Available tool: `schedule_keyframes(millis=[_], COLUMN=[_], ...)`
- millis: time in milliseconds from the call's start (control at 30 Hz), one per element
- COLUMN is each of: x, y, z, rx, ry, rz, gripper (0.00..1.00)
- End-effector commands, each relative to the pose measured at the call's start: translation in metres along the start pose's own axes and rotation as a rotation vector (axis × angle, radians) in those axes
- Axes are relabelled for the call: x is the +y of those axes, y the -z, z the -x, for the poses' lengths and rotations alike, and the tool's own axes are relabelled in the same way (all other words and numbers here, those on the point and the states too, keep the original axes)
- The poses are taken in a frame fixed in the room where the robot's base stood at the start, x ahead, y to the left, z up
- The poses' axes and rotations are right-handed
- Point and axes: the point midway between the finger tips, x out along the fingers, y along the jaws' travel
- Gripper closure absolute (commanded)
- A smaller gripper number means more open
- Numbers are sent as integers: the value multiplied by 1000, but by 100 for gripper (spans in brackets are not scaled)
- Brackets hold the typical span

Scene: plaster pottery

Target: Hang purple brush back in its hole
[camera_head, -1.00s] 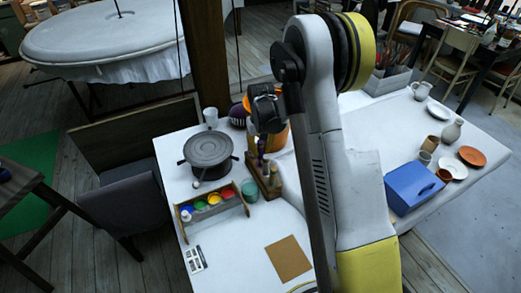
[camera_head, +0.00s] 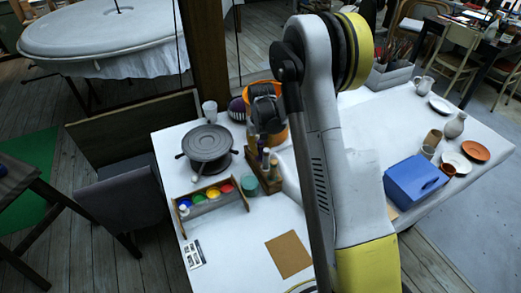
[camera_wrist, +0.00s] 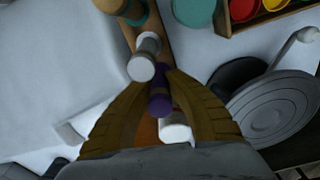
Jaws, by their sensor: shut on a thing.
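My gripper (camera_wrist: 160,90) has two tan fingers, shut on the purple brush (camera_wrist: 160,104), which shows nearly end-on between the fingertips. The wooden brush holder (camera_wrist: 127,32) lies just under and ahead of it in the wrist view, and stands on the white table in the head view (camera_head: 262,184). A white-ended brush (camera_wrist: 146,58) sits in the holder right beside the purple one, and a teal-ended brush (camera_wrist: 131,12) stands farther along. The purple brush's lower part and its hole are hidden, so I cannot tell whether it is in the hole.
A teal cup (camera_head: 249,186) is close by the holder. An orange bucket (camera_head: 276,98) stands behind. A blue box (camera_head: 415,182) sits at the right.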

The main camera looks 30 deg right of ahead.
Motion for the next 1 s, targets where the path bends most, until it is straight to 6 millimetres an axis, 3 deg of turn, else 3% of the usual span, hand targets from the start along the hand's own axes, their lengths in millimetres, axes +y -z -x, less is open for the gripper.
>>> schedule_keyframes(millis=[567, 600, 633, 1000], x=[0, 0, 0, 0], y=[0, 0, 0, 0], z=[-6, -6, -6, -2], rx=[0, 0, 0, 0], ry=[0, 0, 0, 0], rz=[0, 0, 0, 0], gripper=[100, 71, 62, 59])
